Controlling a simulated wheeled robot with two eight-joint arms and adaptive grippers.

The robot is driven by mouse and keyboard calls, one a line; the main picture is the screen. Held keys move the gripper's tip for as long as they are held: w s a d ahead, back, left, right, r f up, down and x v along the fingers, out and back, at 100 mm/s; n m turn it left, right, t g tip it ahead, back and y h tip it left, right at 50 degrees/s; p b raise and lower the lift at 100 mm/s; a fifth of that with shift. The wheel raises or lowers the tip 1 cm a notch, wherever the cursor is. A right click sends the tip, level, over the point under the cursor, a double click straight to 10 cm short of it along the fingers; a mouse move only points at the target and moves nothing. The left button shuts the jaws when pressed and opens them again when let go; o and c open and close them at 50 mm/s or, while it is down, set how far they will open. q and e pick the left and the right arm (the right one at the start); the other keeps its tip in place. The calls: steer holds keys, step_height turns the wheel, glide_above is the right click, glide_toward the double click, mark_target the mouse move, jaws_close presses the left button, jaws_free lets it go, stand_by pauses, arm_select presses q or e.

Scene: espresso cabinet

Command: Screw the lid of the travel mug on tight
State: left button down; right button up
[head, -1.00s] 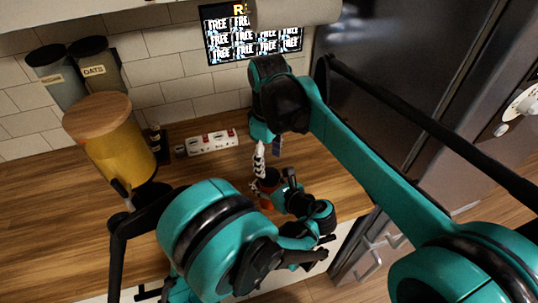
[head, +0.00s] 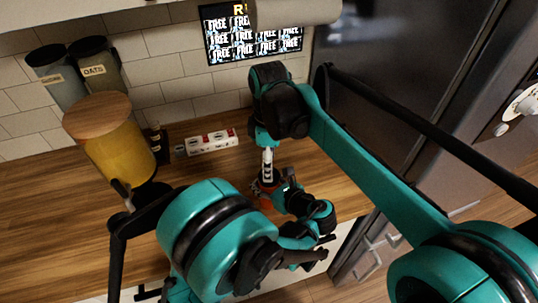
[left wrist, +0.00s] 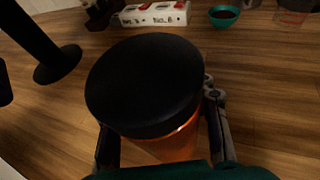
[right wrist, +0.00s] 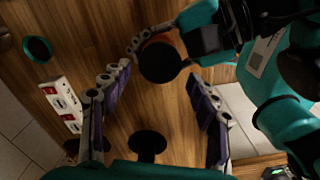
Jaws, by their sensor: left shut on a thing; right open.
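The travel mug has an orange body (left wrist: 175,143) and a wide black lid (left wrist: 145,80). It stands on the wooden counter, and the lid sits on top of the body. My left gripper (head: 268,192) is shut around the body below the lid; its fingers show on both sides in the left wrist view. My right gripper (right wrist: 155,80) is open above the mug, pointing down. In the right wrist view the lid (right wrist: 160,63) lies between its spread fingertips, apart from them. Whether the lid is tight cannot be seen.
A white power strip (head: 212,142) lies near the tiled wall. A teal bowl (left wrist: 223,15) and a red-and-clear cup (left wrist: 293,12) stand beyond the mug. A black post on a round base (left wrist: 57,68) stands to the left. A yellow canister (head: 120,155) is farther left. Counter around the mug is clear.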

mark_target(269, 191)
steer(key=shift+f, duration=2.6)
steer(key=c, duration=1)
steer(key=m, duration=0.6)
steer(key=shift+m, duration=0.4)
steer(key=m, duration=0.5)
steer(key=o, duration=1.3)
